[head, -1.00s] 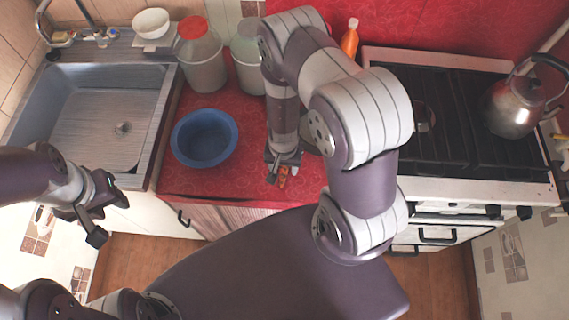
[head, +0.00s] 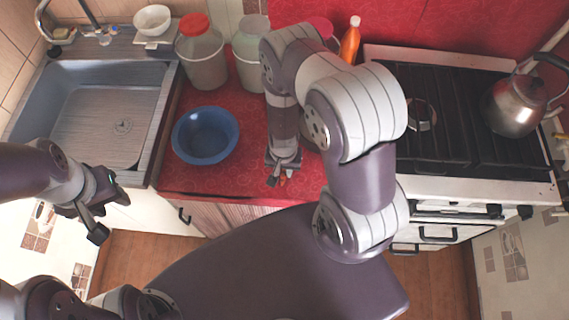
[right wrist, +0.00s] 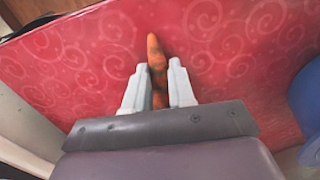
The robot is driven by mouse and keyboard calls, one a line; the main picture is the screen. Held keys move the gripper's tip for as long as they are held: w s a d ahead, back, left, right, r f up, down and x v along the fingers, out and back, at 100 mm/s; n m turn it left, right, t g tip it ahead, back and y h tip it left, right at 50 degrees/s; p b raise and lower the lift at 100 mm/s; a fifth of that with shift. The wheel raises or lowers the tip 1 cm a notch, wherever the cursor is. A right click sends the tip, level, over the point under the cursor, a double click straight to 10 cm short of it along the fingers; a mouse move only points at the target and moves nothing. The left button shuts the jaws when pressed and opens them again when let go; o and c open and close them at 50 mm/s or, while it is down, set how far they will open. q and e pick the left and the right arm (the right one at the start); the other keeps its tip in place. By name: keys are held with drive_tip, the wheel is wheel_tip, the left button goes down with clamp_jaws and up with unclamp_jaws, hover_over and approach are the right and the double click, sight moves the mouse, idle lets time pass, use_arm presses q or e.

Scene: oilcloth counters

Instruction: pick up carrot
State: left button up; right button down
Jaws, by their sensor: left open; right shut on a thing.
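The carrot (right wrist: 156,62) is orange with dark patches. In the right wrist view it lies between the two fingers of my right gripper (right wrist: 158,84), its tip reaching past them over the red counter. In the head view only a small orange bit of the carrot (head: 283,181) shows at my right gripper (head: 279,176), close to the counter's front edge. The right gripper is shut on it. I cannot tell whether the carrot touches the counter. My left gripper (head: 112,212) is open and empty, in front of the sink cabinet.
A blue bowl (head: 205,135) stands on the red counter (head: 240,180), left of my right gripper. Two jars (head: 203,62) and an orange bottle (head: 350,42) stand behind. The sink (head: 95,110) is at left, the stove (head: 460,130) with a kettle (head: 514,104) at right.

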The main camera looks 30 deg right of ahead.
sight(283, 171)
wheel_tip(283, 171, up, 5)
drive_tip(key=p, duration=0.4)
drive_tip(key=shift+s+d+r+b, duration=0.2)
drive_tip(key=shift+s+d+b, duration=0.05)
drive_tip(key=shift+s, duration=0.35)
drive_tip(key=shift+s+d+r+b, duration=0.15)
drive_tip(key=shift+s+d+b, duration=0.1)
drive_tip(key=shift+s, duration=0.35)
drive_tip(key=s+d+r+p, duration=0.1)
drive_tip(key=s+d+r, duration=0.2)
drive_tip(key=s+r, duration=0.2)
drive_tip(key=s, duration=0.3)
drive_tip(key=shift+s+r, duration=0.15)
drive_tip(key=shift+s, duration=0.15)
drive_tip(key=shift+s, duration=0.1)
